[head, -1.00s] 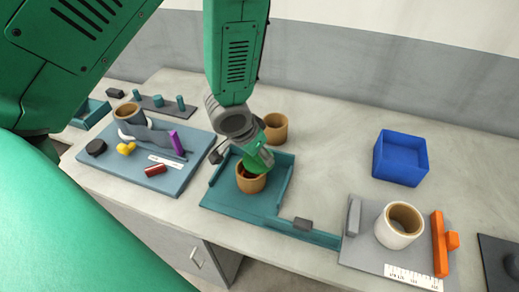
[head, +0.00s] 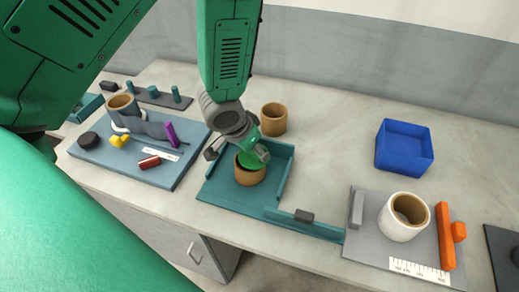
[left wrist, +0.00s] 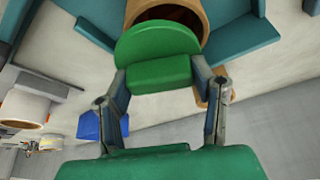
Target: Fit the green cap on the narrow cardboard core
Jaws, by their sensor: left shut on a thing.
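The green cap (head: 254,158) is in my left gripper (head: 244,150), tilted at the mouth of a brown cardboard core (head: 250,176) that stands upright in the teal tray. In the left wrist view the fingers (left wrist: 163,88) are shut on the cap's block-like grip, and the cap's disc (left wrist: 155,40) covers part of the opening of the core (left wrist: 190,12). I cannot tell whether the cap touches the rim. Another brown core (head: 273,119) stands behind the tray. My right gripper is not in view.
The teal tray (head: 230,199) has raised walls. To its right are a blue bin (head: 403,160) and a grey plate (head: 368,240) with a white-sided core (head: 402,218) and an orange block (head: 445,236). A blue-grey board (head: 110,158) with small parts lies left. Open counter lies behind.

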